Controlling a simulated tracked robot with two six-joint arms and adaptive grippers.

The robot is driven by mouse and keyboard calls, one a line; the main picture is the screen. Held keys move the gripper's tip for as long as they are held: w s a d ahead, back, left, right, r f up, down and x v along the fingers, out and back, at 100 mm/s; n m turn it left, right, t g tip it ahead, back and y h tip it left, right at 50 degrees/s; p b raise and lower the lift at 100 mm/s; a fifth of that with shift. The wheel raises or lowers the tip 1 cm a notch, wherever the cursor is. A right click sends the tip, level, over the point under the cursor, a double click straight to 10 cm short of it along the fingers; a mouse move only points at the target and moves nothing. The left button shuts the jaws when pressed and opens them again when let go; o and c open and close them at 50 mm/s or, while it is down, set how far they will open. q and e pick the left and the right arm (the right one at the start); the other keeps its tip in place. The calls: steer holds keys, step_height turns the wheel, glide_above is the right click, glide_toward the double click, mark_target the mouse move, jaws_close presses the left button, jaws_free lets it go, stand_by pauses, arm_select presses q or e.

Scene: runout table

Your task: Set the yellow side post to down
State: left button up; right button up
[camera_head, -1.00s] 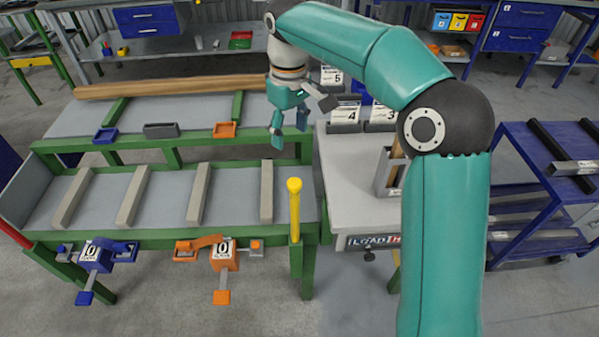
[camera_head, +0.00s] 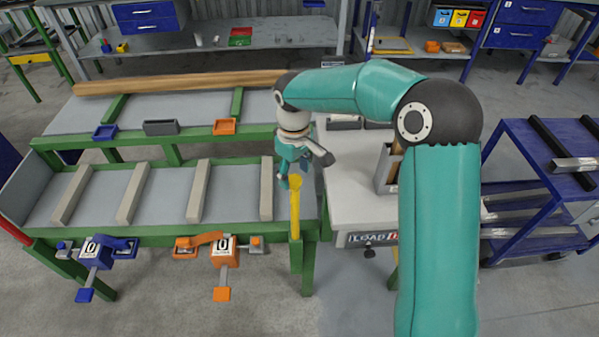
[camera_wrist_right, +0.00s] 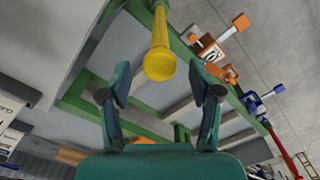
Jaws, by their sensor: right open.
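The yellow side post (camera_head: 295,210) stands upright at the right front corner of the green-framed runout table (camera_head: 200,237). Its rounded top is just below my right gripper (camera_head: 290,181) in the head view. In the right wrist view the post's yellow end (camera_wrist_right: 159,64) lies between and beyond the two open fingers of my right gripper (camera_wrist_right: 160,95). I see no finger touching it, and the gripper is empty. My left gripper is not in view.
A blue clamp (camera_head: 92,250) and an orange clamp (camera_head: 222,250) are on the table's front edge. A grey load table (camera_head: 350,210) with a holder (camera_head: 384,172) stands close on the right. A wooden beam (camera_head: 180,84) lies behind. A blue cart (camera_head: 540,150) is farther right.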

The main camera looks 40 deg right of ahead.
steer(key=shift+f, duration=0.7)
